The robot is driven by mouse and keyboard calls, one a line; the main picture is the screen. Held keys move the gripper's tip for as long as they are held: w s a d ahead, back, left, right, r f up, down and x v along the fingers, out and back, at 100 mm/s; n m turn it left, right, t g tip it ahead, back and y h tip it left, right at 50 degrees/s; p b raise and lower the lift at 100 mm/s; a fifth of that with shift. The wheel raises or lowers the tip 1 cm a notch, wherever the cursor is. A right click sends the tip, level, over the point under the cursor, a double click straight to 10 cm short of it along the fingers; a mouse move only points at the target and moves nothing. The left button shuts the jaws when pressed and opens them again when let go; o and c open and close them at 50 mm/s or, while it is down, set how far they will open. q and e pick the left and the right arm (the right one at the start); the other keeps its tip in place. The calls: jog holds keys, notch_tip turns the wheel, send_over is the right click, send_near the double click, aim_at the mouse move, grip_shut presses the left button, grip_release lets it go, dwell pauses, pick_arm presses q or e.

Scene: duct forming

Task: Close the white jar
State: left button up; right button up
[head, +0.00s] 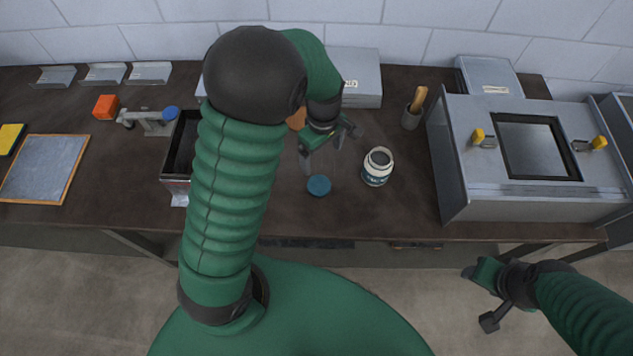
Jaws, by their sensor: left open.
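The white jar (377,168) stands upright and open on the dark table, with its dark mouth showing and a blue-green label on its side. A round blue lid (319,186) lies on the table to the left of the jar, apart from it. My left gripper (322,161) is open and empty, above the table just behind the lid and left of the jar. My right gripper (480,298) is at the lower right, in front of the table's edge and away from the jar. Its fingers look spread apart with nothing between them.
A grey machine with yellow handles (455,200) stands right of the jar. A cup with wooden handles (412,116) stands behind it. A black open box (176,160), partly hidden by my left arm, is at left. The table (410,211) is clear between jar and machine.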

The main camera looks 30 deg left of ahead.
pick_arm(q)
notch_tip(320, 180, down, 7)
jog(key=d, duration=0.2)
send_over(319, 185)
jog(key=d, duration=0.1)
jog(key=f, duration=0.4)
jog(key=shift+w+d+p, duration=0.1)
jog(key=shift+d+p, duration=0.1)
jog(key=shift+p, duration=0.15)
jog(key=shift+a+f, duration=0.2)
jog(key=shift+a, duration=0.05)
jog(key=shift+d, duration=0.15)
jog(key=shift+f, duration=0.15)
jog(key=f, duration=0.2)
jog(key=a+f+p, duration=0.1)
jog(key=f, duration=0.1)
jog(key=shift+f, duration=0.25)
jog(key=shift+a+f, duration=0.2)
jog(key=shift+a, duration=0.1)
jog(key=shift+d+r, duration=0.1)
jog(key=shift+d, duration=0.15)
jog(key=c, duration=0.4)
jog(key=shift+d, duration=0.1)
jog(key=c, duration=1)
jog(key=shift+a, duration=0.2)
pick_arm(e)
jog(key=shift+d+r, duration=0.55)
jog(key=shift+r, duration=0.35)
